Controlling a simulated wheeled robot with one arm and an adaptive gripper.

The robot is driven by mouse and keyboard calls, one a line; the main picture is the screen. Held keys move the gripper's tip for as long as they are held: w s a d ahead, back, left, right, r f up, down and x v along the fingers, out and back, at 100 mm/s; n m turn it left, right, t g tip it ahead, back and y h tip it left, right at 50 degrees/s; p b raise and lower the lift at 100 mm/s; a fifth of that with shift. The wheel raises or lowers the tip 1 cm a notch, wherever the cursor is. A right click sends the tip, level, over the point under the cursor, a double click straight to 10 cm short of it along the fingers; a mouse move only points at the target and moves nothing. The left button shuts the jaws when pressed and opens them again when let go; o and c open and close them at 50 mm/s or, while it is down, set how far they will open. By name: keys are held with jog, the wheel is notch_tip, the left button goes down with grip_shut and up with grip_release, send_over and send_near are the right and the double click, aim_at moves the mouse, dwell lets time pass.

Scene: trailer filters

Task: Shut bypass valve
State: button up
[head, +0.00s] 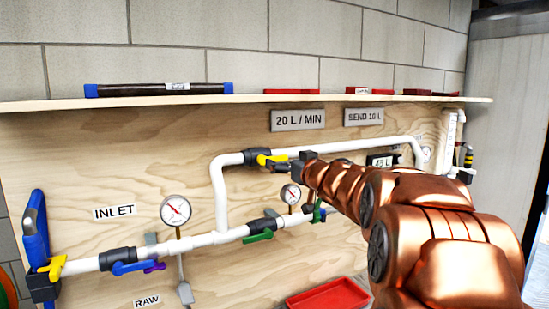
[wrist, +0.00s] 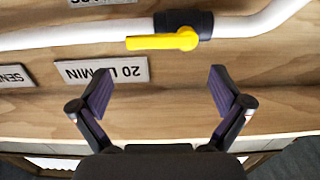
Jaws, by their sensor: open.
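The bypass valve is a black body (head: 250,157) on the raised white pipe loop, with a yellow lever handle (head: 268,160). In the wrist view, which is upside down, the yellow handle (wrist: 160,42) lies roughly along the pipe beside the black body (wrist: 184,24). My gripper (head: 283,166) is at the end of the copper arm, close to the handle's right end in the head view. In the wrist view my gripper (wrist: 163,92) is open and empty, its two dark fingers spread wide. The handle lies beyond the fingertips, roughly centred between them, with no visible contact.
The lower pipe has a blue lever (head: 130,267), a green lever (head: 258,236) and a gauge (head: 175,210). Another yellow lever (head: 52,268) is at the inlet. A wooden shelf (head: 240,100) runs above. A red tray (head: 328,296) sits below. My arm hides the pipes at right.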

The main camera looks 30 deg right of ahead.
aim_at(275, 159)
jog(key=shift+w+d, duration=0.2)
jog(key=shift+w, duration=1.65)
jog(key=shift+w+d, duration=0.15)
jog(key=shift+w, duration=1.7)
jog(key=c, duration=1.4)
